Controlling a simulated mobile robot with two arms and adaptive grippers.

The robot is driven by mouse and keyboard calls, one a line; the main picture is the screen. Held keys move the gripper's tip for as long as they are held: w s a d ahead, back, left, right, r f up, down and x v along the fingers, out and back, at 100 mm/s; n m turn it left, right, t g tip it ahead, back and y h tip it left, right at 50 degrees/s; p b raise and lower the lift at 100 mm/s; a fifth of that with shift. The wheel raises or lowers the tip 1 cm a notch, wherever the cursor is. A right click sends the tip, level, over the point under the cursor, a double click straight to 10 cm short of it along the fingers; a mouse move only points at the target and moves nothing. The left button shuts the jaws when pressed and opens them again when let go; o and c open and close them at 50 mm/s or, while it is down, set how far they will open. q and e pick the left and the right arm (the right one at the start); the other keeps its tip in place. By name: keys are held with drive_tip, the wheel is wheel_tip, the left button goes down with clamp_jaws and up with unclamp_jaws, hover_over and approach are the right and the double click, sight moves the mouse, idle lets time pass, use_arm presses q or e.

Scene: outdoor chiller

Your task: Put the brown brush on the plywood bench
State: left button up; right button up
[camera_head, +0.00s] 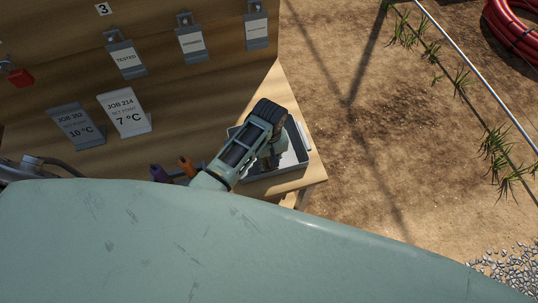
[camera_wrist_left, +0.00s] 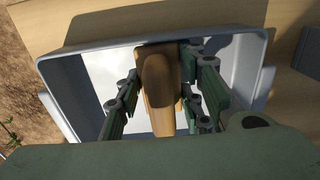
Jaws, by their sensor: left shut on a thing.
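The brown brush (camera_wrist_left: 158,85) shows in the left wrist view as a wooden block with a rounded handle, between the fingers of my left gripper (camera_wrist_left: 163,100). The gripper is shut on it, over a grey tray with a pale inner floor; I cannot tell whether the brush touches the tray. In the head view my left gripper (camera_head: 270,155) points down over the tray (camera_head: 264,178), and the brush cannot be made out there. The plywood bench (camera_head: 314,174) carries the tray at its right end. My right gripper is not in view.
Job cards reading 10 °C (camera_head: 77,125) and 7 °C (camera_head: 124,113) stand left of the tray. Small purple (camera_head: 159,173) and orange (camera_head: 187,166) items lie near my arm. Labelled holders (camera_head: 126,56) hang on the back board. Bare ground lies right of the bench.

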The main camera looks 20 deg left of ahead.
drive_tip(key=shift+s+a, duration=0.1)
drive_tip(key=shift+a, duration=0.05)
use_arm(q)
drive_tip(key=shift+f, duration=0.2)
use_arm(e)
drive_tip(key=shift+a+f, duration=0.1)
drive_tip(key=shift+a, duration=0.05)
use_arm(q)
drive_tip(key=o, duration=1.1)
drive_tip(key=shift+r, duration=0.2)
wheel_tip(320, 180, up, 12)
drive_tip(key=shift+w+f, duration=0.15)
drive_tip(key=shift+f, duration=0.05)
